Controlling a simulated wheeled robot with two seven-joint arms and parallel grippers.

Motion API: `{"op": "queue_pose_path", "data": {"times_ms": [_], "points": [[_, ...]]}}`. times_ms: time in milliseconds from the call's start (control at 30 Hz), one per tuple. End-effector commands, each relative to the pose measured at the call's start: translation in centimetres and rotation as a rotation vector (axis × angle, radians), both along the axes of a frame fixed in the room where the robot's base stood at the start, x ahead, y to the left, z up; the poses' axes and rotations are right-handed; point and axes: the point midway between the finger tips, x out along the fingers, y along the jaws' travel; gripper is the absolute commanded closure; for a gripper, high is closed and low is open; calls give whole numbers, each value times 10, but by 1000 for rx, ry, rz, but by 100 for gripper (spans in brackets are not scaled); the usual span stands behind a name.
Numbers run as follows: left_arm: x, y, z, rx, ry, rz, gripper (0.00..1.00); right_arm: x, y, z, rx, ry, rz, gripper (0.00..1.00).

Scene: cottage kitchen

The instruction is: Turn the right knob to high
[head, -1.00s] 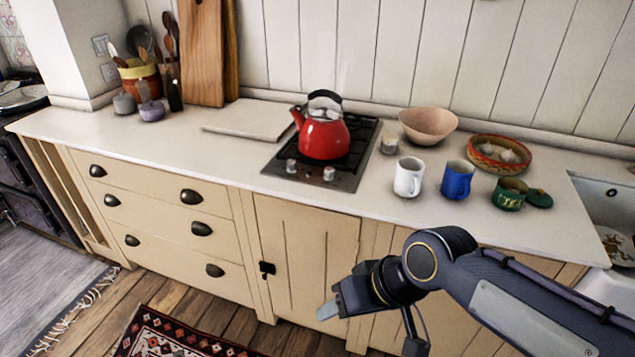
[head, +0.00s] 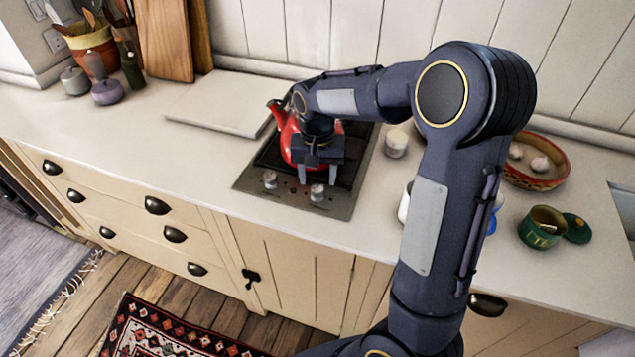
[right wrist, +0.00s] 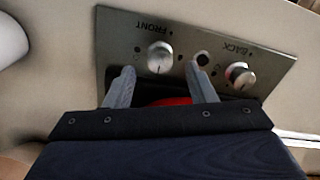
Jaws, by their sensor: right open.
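The hob (head: 250,188) has two silver knobs on its front panel. The right knob (head: 317,192) also shows in the right wrist view, upside down beside the word FRONT (right wrist: 160,57). The left knob (head: 270,180) shows there beside the word BACK (right wrist: 240,75). My right gripper (head: 317,181) is open and empty above the panel, pointing down, just behind the right knob in the head view. In the right wrist view its fingertips (right wrist: 160,78) lie to either side of that knob, with no clear contact. My left gripper is out of view.
A red kettle (head: 285,128) stands on the hob right behind my right gripper, partly hidden by it. A white jar (head: 396,143) stands to the right. My arm mostly hides the mugs. A green pot (head: 541,228) is farther right.

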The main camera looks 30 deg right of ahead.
Motion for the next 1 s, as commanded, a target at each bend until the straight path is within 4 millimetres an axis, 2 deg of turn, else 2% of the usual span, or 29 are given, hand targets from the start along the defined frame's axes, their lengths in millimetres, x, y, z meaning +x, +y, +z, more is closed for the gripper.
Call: {"op": "queue_pose_path", "data": {"times_ms": [100, 233, 567, 900, 1000], "points": [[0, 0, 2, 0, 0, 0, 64, -1, 0, -18, 0, 4, 0, 50], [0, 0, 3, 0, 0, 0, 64, 0, 0, -30, 0, 0, 0, 50], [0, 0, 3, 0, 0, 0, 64, 0, 0, -35, 1, -2, 1, 50], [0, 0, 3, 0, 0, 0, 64, 0, 0, -35, 1, -2, 1, 93], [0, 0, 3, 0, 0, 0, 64, 0, 0, -35, 1, -2, 2, 94]]}}
